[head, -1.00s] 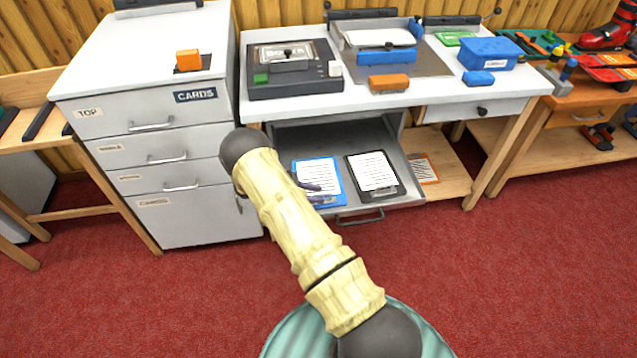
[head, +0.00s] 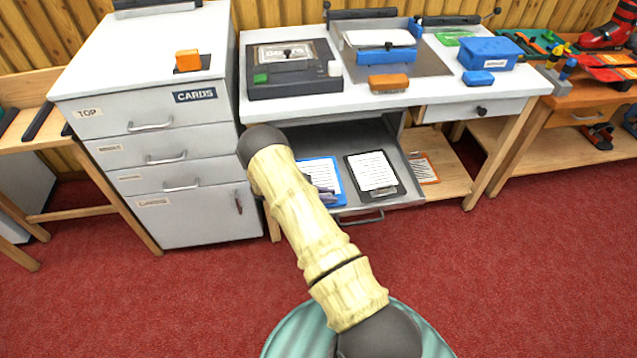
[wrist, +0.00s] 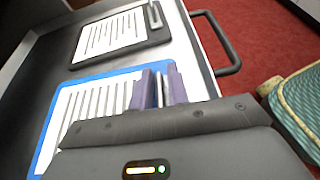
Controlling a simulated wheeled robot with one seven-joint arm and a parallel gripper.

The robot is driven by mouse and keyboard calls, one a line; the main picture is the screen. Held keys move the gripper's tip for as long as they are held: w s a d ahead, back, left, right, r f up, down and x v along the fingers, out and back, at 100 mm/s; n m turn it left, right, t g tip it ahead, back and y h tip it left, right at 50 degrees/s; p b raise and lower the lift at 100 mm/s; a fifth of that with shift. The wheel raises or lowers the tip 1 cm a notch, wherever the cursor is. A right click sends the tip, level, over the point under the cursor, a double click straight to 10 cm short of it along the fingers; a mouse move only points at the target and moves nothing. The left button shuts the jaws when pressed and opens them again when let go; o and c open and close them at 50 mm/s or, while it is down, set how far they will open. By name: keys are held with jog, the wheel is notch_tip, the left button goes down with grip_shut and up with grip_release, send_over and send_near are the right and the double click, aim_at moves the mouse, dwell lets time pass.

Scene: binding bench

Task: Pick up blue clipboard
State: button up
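The blue clipboard (head: 334,171) lies flat in the pulled-out grey tray under the bench, with a lined white sheet on it. In the wrist view the blue clipboard (wrist: 47,144) is below my gripper, which hides its near part. My gripper (wrist: 159,82) has two purple fingers close together over the clip end, near the tray's front wall. A narrow strip of grey and white shows between them; I cannot tell whether they press on the clip. In the head view my arm hides most of the gripper and the clipboard's left side.
A black clipboard (head: 373,174) lies to the right in the same tray (head: 415,180). The tray's handle (head: 361,217) sticks out in front. An orange clipboard (head: 424,168) is on the lower shelf. A drawer cabinet (head: 160,150) stands left. The red floor in front is clear.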

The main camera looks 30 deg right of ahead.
grip_shut()
jog(key=shift+r, duration=0.25)
notch_tip(320, 180, up, 10)
jog(key=shift+f+p, duration=0.25)
jog(key=shift+p, duration=0.35)
jog(key=shift+r, duration=0.1)
